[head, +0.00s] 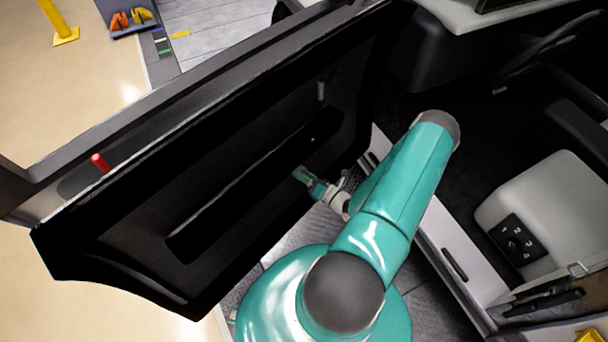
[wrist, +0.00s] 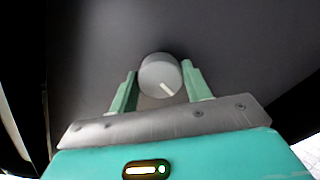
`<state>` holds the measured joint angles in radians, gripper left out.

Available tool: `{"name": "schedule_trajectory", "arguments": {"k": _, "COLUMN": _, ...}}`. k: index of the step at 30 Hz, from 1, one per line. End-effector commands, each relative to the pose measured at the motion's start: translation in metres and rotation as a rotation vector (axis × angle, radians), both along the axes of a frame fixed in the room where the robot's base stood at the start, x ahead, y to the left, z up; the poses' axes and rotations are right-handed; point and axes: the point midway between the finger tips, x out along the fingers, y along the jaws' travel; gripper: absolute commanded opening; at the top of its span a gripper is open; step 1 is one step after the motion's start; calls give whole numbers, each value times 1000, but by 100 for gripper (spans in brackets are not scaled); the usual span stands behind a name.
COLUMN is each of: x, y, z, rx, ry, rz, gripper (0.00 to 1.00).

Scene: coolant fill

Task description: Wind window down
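The open door (head: 250,150) of the vehicle spans the left and middle of the head view, its dark inner panel facing me. In the wrist view a round grey knob (wrist: 158,72) with a white line mark pointing to the lower right stands on a dark grey surface. My gripper (head: 303,174) is close to the door panel in the head view, where I cannot make out the knob. In the wrist view my gripper (wrist: 160,78) is open, its green fingers on either side of the knob with slim gaps. I cannot make out the window glass.
A long dark armrest recess (head: 235,190) runs along the door panel. A small grey lever (head: 321,90) is higher on it, and a red peg (head: 100,162) stands at the door's edge. The seat (head: 550,205) and sill are to the right of my arm.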

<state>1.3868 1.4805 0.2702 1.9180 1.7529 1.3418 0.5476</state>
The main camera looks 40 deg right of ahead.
Motion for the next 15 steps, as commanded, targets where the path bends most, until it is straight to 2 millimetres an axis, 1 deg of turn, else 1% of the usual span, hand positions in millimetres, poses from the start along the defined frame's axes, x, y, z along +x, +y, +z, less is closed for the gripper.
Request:
{"name": "schedule_trajectory", "arguments": {"k": 1, "x": 0, "y": 0, "z": 0, "rx": 0, "ry": 0, "rz": 0, "gripper": 59}}
{"name": "schedule_trajectory", "arguments": {"k": 2, "x": 0, "y": 0, "z": 0, "rx": 0, "ry": 0, "rz": 0, "gripper": 64}}
{"name": "schedule_trajectory", "arguments": {"k": 3, "x": 0, "y": 0, "z": 0, "rx": 0, "ry": 0, "rz": 0, "gripper": 67}}
{"name": "schedule_trajectory", "arguments": {"k": 11, "x": -1, "y": 0, "z": 0, "rx": -1, "ry": 0, "rz": 0, "gripper": 67}}
{"name": "schedule_trajectory", "arguments": {"k": 15, "x": -10, "y": -1, "z": 0, "rx": -1, "ry": 1, "rz": -1, "gripper": 67}}
